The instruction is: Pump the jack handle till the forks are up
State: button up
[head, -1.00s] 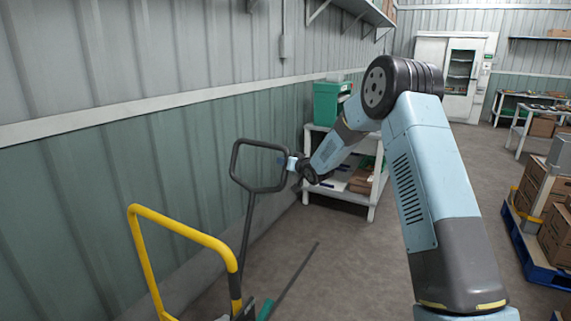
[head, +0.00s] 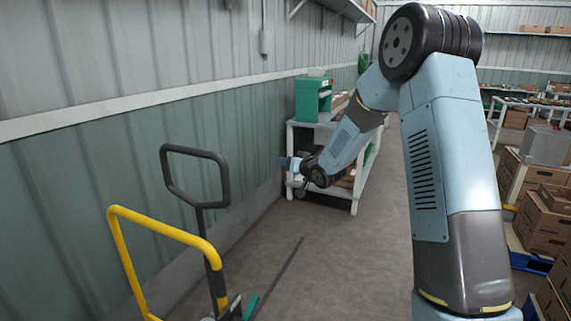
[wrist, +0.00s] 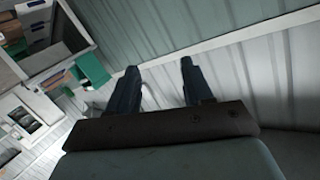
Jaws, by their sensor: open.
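The jack handle (head: 194,180) is a dark grey loop on a dark shaft, standing upright at the left in the head view. Low at its foot is a small part of the jack (head: 228,305), cut off by the bottom edge. The forks cannot be made out clearly. My gripper (head: 283,162) is to the right of the handle loop, apart from it, with clear space between them. In the wrist view its two fingers (wrist: 157,82) are spread with nothing between them, only wall behind. The handle is not in the wrist view.
A yellow rail (head: 160,226) stands in front of the handle. The ribbed wall (head: 60,200) is close on the left. A white shelf table (head: 340,190) with a green bin (head: 312,98) stands behind my gripper. Cartons (head: 540,220) are stacked at the right. The middle floor is clear.

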jog(key=shift+r, duration=0.1)
jog(key=s+d+r+m+g+h, duration=0.15)
jog(key=s+d+r+h, duration=0.25)
jog(key=s+d+r, duration=0.45)
jog(key=s+d+r+g+h, duration=0.2)
jog(key=s+d+r+h, duration=0.25)
jog(key=s, duration=0.75)
jog(key=s+d+g, duration=0.3)
jog(key=s+g, duration=0.1)
jog(key=s, duration=2.5)
jog(key=shift+s+r+m+y, duration=0.15)
jog(key=shift+r+m+y, duration=0.1)
jog(key=shift+m+y, duration=0.1)
jog(key=shift+d+g, duration=0.1)
jog(key=shift+g, duration=0.15)
jog(key=shift+c, duration=0.2)
